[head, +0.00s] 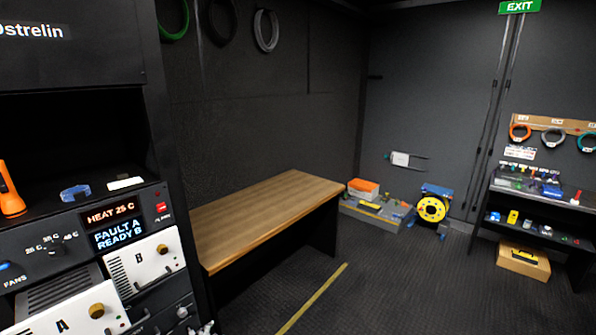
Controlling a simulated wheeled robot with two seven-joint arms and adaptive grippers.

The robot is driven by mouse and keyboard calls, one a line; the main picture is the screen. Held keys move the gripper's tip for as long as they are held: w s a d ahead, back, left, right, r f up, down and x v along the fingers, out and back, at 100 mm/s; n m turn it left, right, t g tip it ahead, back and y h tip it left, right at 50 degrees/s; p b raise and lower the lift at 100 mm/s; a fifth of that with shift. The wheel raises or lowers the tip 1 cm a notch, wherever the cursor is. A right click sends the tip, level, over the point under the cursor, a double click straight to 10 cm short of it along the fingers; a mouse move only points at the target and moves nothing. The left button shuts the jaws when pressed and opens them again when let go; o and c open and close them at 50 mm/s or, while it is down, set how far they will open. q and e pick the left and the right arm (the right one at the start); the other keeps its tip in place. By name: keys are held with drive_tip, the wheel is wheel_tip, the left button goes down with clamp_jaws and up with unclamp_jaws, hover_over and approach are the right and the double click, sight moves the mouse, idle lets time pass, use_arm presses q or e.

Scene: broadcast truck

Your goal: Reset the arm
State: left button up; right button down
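Neither of my grippers and no clear part of my arms shows in the head view. Small pale grey shapes sit at the bottom edge beside the rack's lower corner, too cut off to tell what they are. The equipment rack (155,205) stands close on the left, with a lit display (112,225) reading "HEAT 25 C", "FAULT A", "READY B". Below it are white module B (145,262) and white module A (75,318), each with a gold knob.
A bare wooden bench (265,215) stands along the wall. A yellow cable reel (431,209), toolbox and stocked shelves (545,198) are at the back right. The floor (410,295) is clear.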

use_arm(q)
drive_tip(key=s+f+n+g+h+b, duration=0.1)
drive_tip(key=s+f+n+g, duration=0.45)
drive_tip(key=s+f, duration=1.95)
drive_tip(key=s+d+f+g+b, duration=0.1)
drive_tip(key=s+f, duration=0.3)
drive_tip(key=s, duration=0.7)
drive_tip(key=s+d+f+n+g, duration=0.1)
drive_tip(key=s+f, duration=0.3)
drive_tip(key=s, duration=0.8)
drive_tip(key=s+d+f+g+b, duration=0.1)
drive_tip(key=s+d+f+g, duration=0.1)
drive_tip(key=s, duration=1)
drive_tip(key=shift+d+f+n+h+b, duration=0.35)
drive_tip(key=shift+d+f, duration=0.4)
drive_tip(key=shift+f, duration=0.15)
